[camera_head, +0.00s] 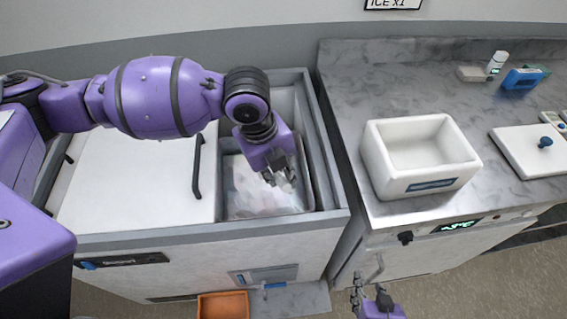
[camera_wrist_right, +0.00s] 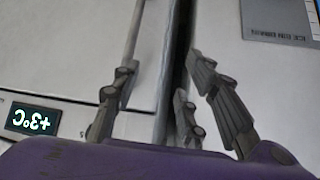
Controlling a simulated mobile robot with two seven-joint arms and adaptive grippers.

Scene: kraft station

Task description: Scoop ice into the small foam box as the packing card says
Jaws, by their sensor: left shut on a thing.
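The small white foam box (camera_head: 376,160), with a blue front label, stands open on the counter and looks empty. The ice (camera_head: 255,190) lies in the open right part of the chest, pale and hard to make out. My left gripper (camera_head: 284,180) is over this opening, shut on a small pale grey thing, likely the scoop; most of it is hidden. The packing card (camera_head: 393,4) on the wall reads "ICE x1", cut by the top edge. My right gripper (camera_head: 372,290) is low before the counter, open and empty; its spread fingers show in the right wrist view (camera_wrist_right: 165,105).
A white lid (camera_head: 520,160) with a blue knob lies right of the box. A white bottle (camera_head: 497,62) and a blue item (camera_head: 522,79) stand at the back. The chest's white cover (camera_head: 130,185) is at left. An orange crate (camera_head: 223,306) is on the floor.

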